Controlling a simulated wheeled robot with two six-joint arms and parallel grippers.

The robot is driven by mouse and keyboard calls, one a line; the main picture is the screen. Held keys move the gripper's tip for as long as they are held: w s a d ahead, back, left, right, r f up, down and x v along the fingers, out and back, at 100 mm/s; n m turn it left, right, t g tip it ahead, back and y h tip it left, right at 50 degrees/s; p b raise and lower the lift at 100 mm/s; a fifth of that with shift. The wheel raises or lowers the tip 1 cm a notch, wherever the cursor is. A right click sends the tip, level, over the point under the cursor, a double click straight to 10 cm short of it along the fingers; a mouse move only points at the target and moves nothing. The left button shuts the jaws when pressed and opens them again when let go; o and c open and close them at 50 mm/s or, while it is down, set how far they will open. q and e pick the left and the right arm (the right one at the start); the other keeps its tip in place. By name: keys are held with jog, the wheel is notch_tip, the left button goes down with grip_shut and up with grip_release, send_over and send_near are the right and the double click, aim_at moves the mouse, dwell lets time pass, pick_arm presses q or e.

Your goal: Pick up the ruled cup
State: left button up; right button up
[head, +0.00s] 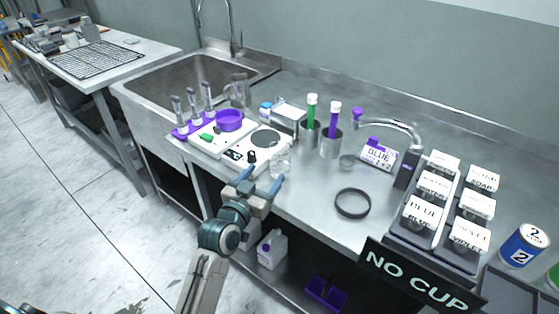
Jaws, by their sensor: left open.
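A small clear cup (281,161) stands on the steel counter, just right of the white hotplate or scale. It looks like the ruled cup, but its markings are too small to read. My left gripper (262,176) is at the counter's front edge, just in front of and below the cup in the picture. Its two blue-tipped fingers are spread apart with nothing visible between them. Its tips look close to the cup; I cannot tell whether they touch. A taller clear vessel (240,90) stands near the sink. My right gripper is not in view.
The white device (243,158) is left of the cup. A black ring (353,203) lies to the right. A "NO CUP" sign (420,278) fronts the right side, near labelled boxes (434,185).

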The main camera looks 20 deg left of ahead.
aim_at(275, 165)
pick_arm(q)
jog(key=shift+w+d, duration=0.15)
jog(key=shift+w, duration=0.9)
jog(key=shift+w+d+p, duration=0.15)
jog(key=shift+w+p, duration=0.15)
jog(key=shift+w, duration=0.2)
jog(key=w, duration=0.1)
jog(key=w+p, duration=0.1)
jog(key=w, duration=0.1)
jog(key=shift+w+d, duration=0.3)
jog(key=shift+d, duration=0.1)
jog(key=shift+w+f, duration=0.15)
jog(key=shift+w, duration=0.2)
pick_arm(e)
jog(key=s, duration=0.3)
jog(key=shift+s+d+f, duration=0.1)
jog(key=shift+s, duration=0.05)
pick_arm(q)
jog(key=shift+s, duration=0.1)
jog(key=shift+c, duration=0.2)
jog(key=c, duration=0.8)
